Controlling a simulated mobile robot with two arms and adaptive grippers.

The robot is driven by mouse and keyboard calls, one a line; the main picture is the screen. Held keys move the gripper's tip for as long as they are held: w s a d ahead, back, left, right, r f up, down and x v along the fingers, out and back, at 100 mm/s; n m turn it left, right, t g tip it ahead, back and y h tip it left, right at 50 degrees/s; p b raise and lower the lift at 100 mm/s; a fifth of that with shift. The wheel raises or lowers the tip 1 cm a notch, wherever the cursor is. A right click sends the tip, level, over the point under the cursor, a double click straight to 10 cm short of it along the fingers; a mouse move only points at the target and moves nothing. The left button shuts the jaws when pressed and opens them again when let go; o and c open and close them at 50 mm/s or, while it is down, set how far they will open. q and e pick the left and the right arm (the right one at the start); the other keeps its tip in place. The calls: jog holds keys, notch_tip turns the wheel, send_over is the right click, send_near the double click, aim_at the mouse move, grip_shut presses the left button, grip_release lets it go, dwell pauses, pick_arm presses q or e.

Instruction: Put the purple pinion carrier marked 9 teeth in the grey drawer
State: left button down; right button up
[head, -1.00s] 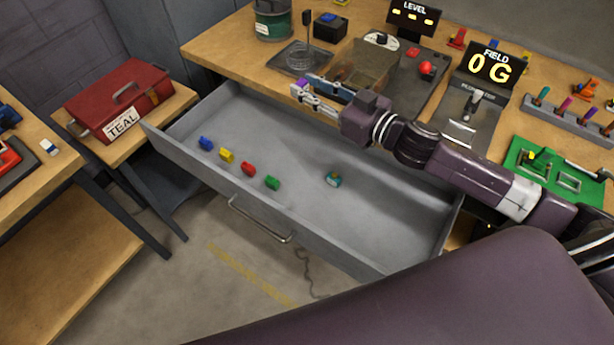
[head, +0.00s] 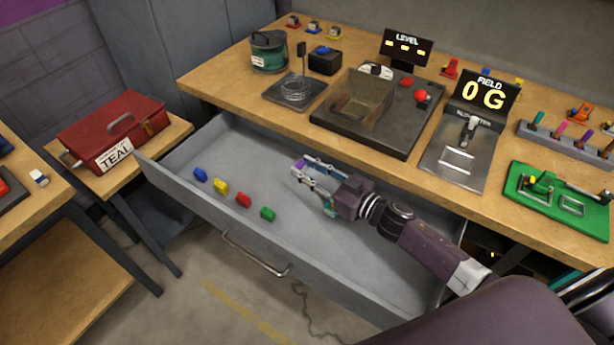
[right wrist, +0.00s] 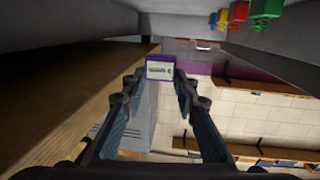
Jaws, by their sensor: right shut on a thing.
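The purple pinion carrier (head: 299,164) is at the tips of my right gripper (head: 304,170), which is shut on it. In the right wrist view the carrier (right wrist: 160,68) sits between the two fingertips (right wrist: 160,76); its white label is too small to read. The grey drawer (head: 255,247) is pulled out below the bench. The gripper and carrier are over the drawer's inside, near its back side; I cannot tell whether the carrier touches the drawer. My left gripper is not in view.
Blue (head: 200,174), yellow (head: 221,186), red (head: 243,200) and green (head: 267,214) pieces lie in a row along the drawer's front side. A teal piece (head: 330,211) is partly hidden beneath my gripper. The bench edge runs behind the drawer.

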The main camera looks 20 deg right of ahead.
jog(key=shift+f, duration=1.15)
jog(key=shift+f, duration=0.1)
jog(key=shift+f+b, duration=0.55)
jog(key=o, duration=1)
jog(key=shift+d, duration=0.1)
jog(key=shift+s+r+p, duration=0.1)
jog(key=shift+r+p, duration=0.45)
jog(key=shift+r, duration=0.15)
jog(key=p+v, duration=0.3)
jog(key=v, duration=0.7)
jog(key=shift+p+v, duration=0.3)
jog(key=shift+v, duration=0.55)
